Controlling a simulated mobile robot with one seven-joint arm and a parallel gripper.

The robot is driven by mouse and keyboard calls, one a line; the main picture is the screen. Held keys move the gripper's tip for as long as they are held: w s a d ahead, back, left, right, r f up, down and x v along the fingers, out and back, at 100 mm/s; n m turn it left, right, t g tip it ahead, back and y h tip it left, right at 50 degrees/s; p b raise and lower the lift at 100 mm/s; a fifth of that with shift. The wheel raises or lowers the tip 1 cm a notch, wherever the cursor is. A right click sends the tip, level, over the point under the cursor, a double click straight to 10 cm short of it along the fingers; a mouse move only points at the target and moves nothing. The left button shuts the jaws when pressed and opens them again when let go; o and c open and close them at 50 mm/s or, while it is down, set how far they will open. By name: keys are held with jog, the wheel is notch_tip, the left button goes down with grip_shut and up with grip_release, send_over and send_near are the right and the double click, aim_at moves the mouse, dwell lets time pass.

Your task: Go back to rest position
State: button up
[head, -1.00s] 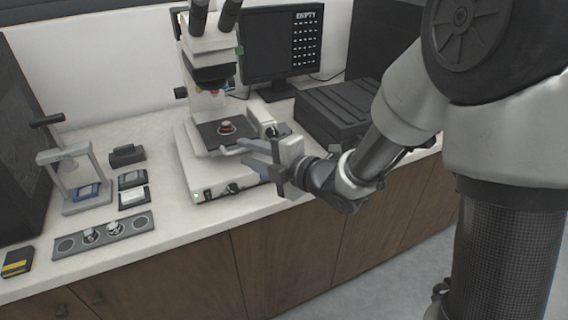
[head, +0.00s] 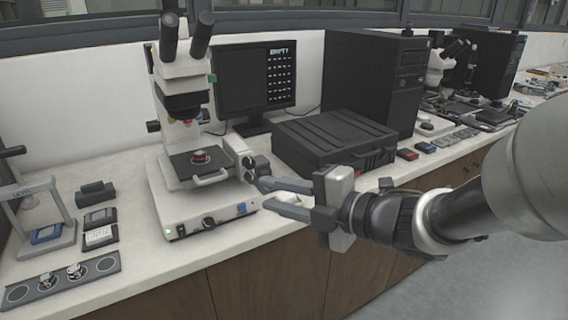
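My gripper (head: 266,197) is at the middle of the head view, in front of the counter's edge and to the right of the microscope base. Its two fingers point left and stand apart, with nothing seen between them. The microscope (head: 187,95) stands upright on the counter. A small round sample with a reddish top (head: 200,157) sits on its dark stage (head: 190,171), apart from my gripper.
A black case (head: 330,137), a monitor (head: 255,82) and a computer tower (head: 372,85) stand behind my arm. A press (head: 38,215) and a strip holder (head: 60,281) with round pieces are at left. The floor in front of the cabinets is clear.

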jog(key=w+d+r+m+t+h, duration=0.25)
jog(key=d+m+h, duration=0.25)
jog(key=d+m, duration=0.25)
jog(key=w+d+r+m+t+h, duration=0.1)
jog(key=w+d+m+t+h, duration=0.15)
jog(key=d+m+h, duration=0.45)
jog(key=s+d+f+m+g+h, duration=0.1)
jog(key=s+d+m+g+h, duration=0.15)
jog(key=s+d+m, duration=0.3)
jog(key=s+a+f+m+g+y, duration=0.1)
jog(key=s+a+f+m+g, duration=0.2)
jog(key=s, duration=0.4)
jog(key=s+a+f+m+g+y, duration=0.1)
jog(key=s+f+m+g, duration=0.15)
jog(key=s+m, duration=0.35)
notch_tip(320, 180, up, 22)
jog(key=n+p, duration=0.1)
jog(key=p, duration=2)
jog(key=shift+s+d, duration=0.15)
jog(key=shift+s, duration=0.15)
